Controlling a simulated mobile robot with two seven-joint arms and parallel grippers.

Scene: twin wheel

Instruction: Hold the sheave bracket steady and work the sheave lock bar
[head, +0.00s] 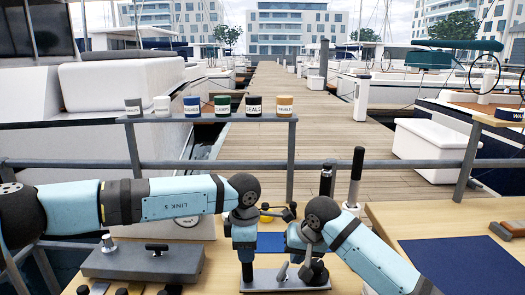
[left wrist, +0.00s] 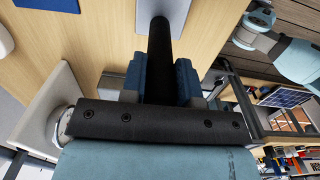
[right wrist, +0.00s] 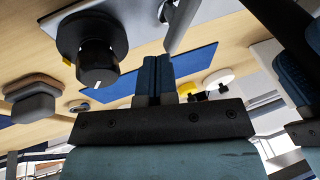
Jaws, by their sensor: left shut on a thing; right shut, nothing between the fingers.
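A grey plate (head: 262,282) lies at the bottom middle of the head view and seems to be the sheave bracket's base. My left gripper (head: 247,272) points down at its left end. In the left wrist view my left gripper (left wrist: 160,75) is shut on a black upright post (left wrist: 160,42) rising from a grey plate. My right gripper (right wrist: 157,62) is shut and empty. Beside its tips is a grey bar (right wrist: 181,22), perhaps the lock bar; whether they touch I cannot tell. A black knob (right wrist: 97,62) with a white mark is left of the fingers, on a grey base.
A blue mat (head: 270,242) lies behind the plate. A larger dark blue mat (head: 465,262) on the right is mostly clear. A grey rail (head: 400,164) with labelled jars (head: 253,105) crosses behind.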

